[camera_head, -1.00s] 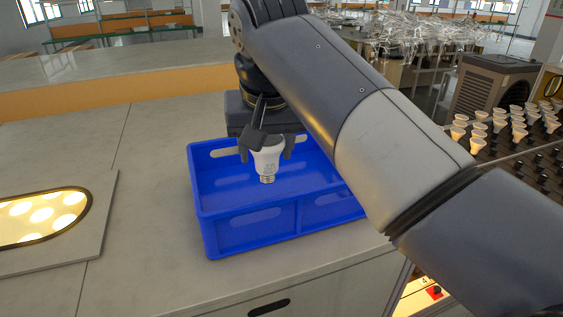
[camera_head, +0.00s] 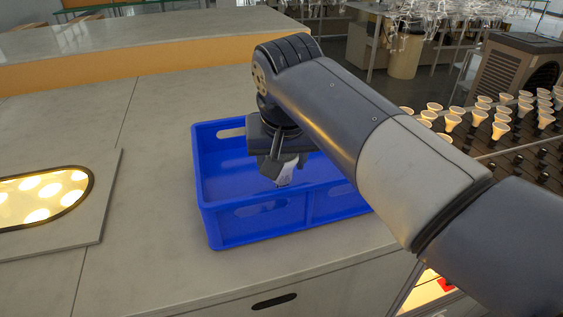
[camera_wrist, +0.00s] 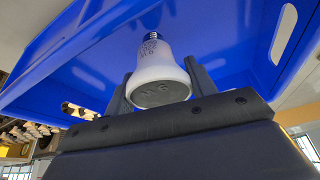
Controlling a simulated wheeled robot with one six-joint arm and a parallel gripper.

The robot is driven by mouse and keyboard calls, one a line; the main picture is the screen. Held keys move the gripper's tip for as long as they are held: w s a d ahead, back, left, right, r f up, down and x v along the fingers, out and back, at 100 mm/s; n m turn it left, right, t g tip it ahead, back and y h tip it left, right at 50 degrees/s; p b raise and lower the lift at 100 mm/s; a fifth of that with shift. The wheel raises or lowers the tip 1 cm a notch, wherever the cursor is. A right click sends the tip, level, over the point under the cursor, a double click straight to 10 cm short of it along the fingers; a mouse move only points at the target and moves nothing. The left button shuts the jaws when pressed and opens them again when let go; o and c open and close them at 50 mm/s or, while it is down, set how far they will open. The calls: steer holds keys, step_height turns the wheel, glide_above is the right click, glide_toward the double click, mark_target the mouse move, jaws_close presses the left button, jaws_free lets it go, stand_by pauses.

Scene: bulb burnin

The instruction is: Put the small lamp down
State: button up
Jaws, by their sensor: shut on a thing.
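The small lamp is a white bulb (camera_head: 285,174) with a printed label and a metal screw base. My gripper (camera_head: 283,160) is shut on it and holds it inside the blue crate (camera_head: 253,229), below the rim level. In the wrist view the bulb (camera_wrist: 158,75) sits between the two dark fingers (camera_wrist: 160,92), its wide face toward the camera and its screw end toward the crate floor. Whether the screw end touches the floor cannot be told. The part of the crate behind my arm is hidden.
The crate stands on a grey counter (camera_head: 130,230), otherwise mostly clear. A lit oval panel (camera_head: 40,197) lies at the left. At the right is a dark rack (camera_head: 500,150) with several bulbs. The crate looks empty where I can see in.

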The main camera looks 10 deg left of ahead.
steer(key=shift+f, duration=0.5)
steer(key=shift+f, duration=0.1)
steer(key=o, duration=1)
steer(key=v, duration=1.2)
steer(key=shift+s, duration=0.1)
steer(key=shift+d, duration=0.1)
